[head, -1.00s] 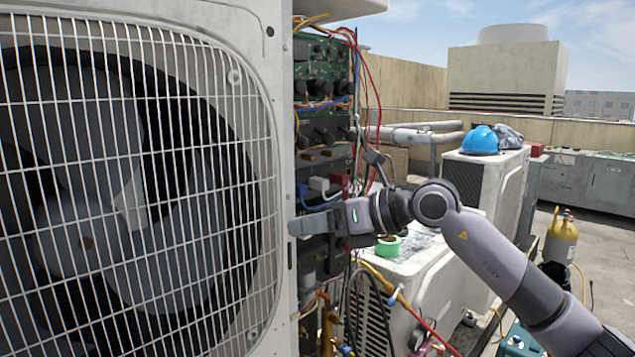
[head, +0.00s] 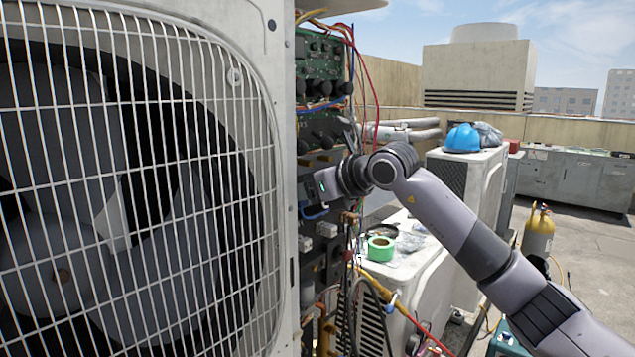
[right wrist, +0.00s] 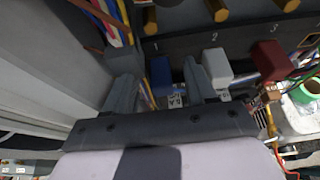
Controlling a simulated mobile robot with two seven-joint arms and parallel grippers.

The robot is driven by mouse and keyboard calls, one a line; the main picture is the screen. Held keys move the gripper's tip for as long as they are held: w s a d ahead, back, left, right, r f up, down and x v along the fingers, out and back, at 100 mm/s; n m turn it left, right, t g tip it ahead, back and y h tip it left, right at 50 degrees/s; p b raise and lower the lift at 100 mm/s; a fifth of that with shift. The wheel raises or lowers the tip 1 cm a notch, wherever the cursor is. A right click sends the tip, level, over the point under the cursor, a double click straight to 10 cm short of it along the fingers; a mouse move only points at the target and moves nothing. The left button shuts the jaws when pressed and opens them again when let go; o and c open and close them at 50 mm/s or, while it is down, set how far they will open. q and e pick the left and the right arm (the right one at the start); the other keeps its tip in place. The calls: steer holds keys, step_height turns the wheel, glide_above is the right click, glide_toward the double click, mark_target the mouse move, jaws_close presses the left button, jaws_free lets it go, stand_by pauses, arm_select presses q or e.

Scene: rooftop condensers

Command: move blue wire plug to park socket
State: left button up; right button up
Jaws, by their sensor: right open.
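In the right wrist view a blue plug (right wrist: 161,74) sits at a dark terminal panel (right wrist: 190,45), in a row with a white plug (right wrist: 217,66) and a dark red plug (right wrist: 270,58). My right gripper (right wrist: 158,72) is open, its fingers spread to either side of the blue plug; I cannot tell whether they touch it. In the head view my right gripper (head: 318,186) is at the open side of the condenser, its fingertips partly hidden by the casing edge. I cannot make out which socket is the park socket. My left gripper is not in view.
The large condenser (head: 283,40) with its fan grille stands close on the left. Loose red wires (head: 372,85) hang beside the circuit boards (head: 318,62). Green tape (head: 380,249) lies on a lower white unit (head: 400,275). A yellow cylinder (head: 538,235) stands at right.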

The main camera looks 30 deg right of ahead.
steer(key=shift+w+a+f, duration=0.15)
steer(key=shift+w+f, duration=0.05)
steer(key=shift+w, duration=0.25)
jaws_close()
